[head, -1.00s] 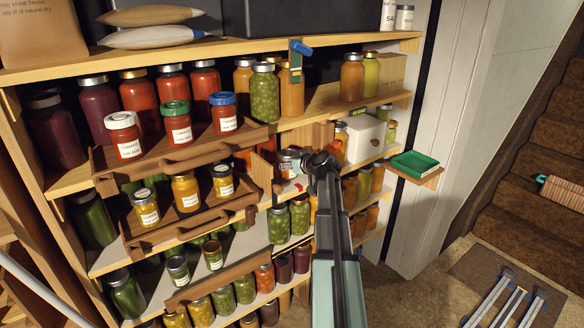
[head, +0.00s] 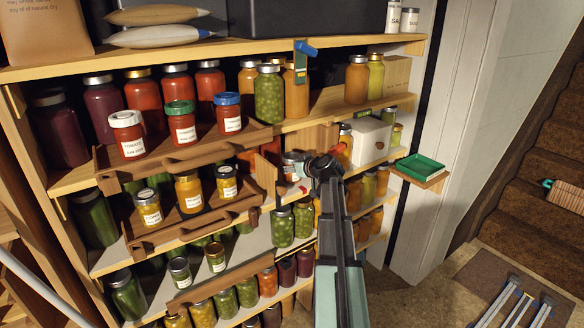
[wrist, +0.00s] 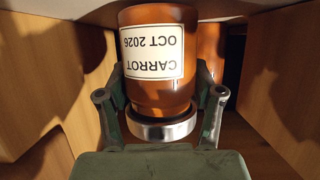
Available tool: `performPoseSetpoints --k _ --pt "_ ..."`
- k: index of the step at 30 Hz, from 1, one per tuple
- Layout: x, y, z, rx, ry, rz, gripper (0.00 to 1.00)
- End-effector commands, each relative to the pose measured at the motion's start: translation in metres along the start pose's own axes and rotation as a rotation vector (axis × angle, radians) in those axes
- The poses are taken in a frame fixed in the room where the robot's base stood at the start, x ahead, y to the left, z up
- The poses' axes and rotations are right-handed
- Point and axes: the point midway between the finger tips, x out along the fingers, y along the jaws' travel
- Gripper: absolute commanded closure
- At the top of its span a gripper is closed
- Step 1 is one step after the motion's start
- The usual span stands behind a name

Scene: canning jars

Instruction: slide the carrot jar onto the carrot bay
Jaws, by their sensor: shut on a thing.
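The carrot jar (wrist: 157,85) is orange with a silver lid and a white label reading CARROT OCT 2026. It appears inverted in the wrist view, lid towards my palm. My gripper (wrist: 161,100) is shut on it, one finger on each side near the lid end. In the head view my gripper (head: 324,170) is at the middle shelf, left of the white box; my wrist hides much of the spot. In the wrist view, wooden walls (wrist: 275,75) flank the jar, and another orange jar (wrist: 208,45) shows behind it. I cannot tell whether this is the carrot bay.
A white box (head: 370,140) stands close right of my gripper. Wooden trays hold tomato jars (head: 182,125) and yellow jars (head: 188,192) to the left. A green tray (head: 420,165) sits on a small ledge at right. Green jars (head: 283,226) stand below.

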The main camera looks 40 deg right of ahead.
Motion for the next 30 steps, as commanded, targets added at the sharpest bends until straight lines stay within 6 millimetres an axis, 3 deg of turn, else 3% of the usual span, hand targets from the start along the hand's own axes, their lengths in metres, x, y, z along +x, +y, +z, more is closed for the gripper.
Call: performPoseSetpoints --k 16,17,18,19,30 --pt "0.0024 0.0000 0.0055 0.000 0.002 0.000 0.88" --pt "0.0022 0.0001 0.0049 0.000 0.002 0.000 0.27" --pt "0.0021 0.0001 0.0047 0.000 0.001 0.000 0.13" --pt "0.0021 0.0001 0.0048 0.000 0.001 0.000 0.05" --pt "0.0011 -0.0002 0.0061 0.000 -0.001 0.000 0.05"
